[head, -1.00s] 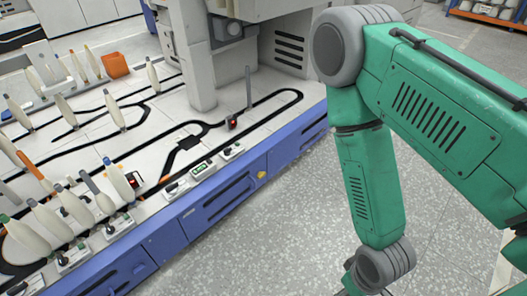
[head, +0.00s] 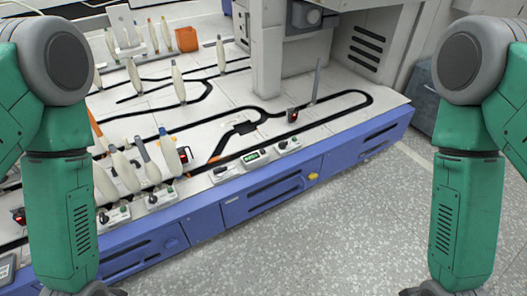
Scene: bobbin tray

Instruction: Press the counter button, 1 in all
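A small counter (head: 254,157) with a lit green display sits on the front edge of the white bench top. It stands between two small control boxes, the left box (head: 223,172) and the right box (head: 288,146), each with a tiny dark knob or button. Which part is the counter button is too small to tell. My two arms hang at the left and right sides of the head view, well apart from the counter.
White bobbins (head: 127,170) stand on the track at left, with more control boxes (head: 161,198) in front. An upright grey rod (head: 316,80) stands right of the counter. A yellow piece (head: 313,176) is on the blue bench front (head: 262,195). The grey floor (head: 340,240) is clear.

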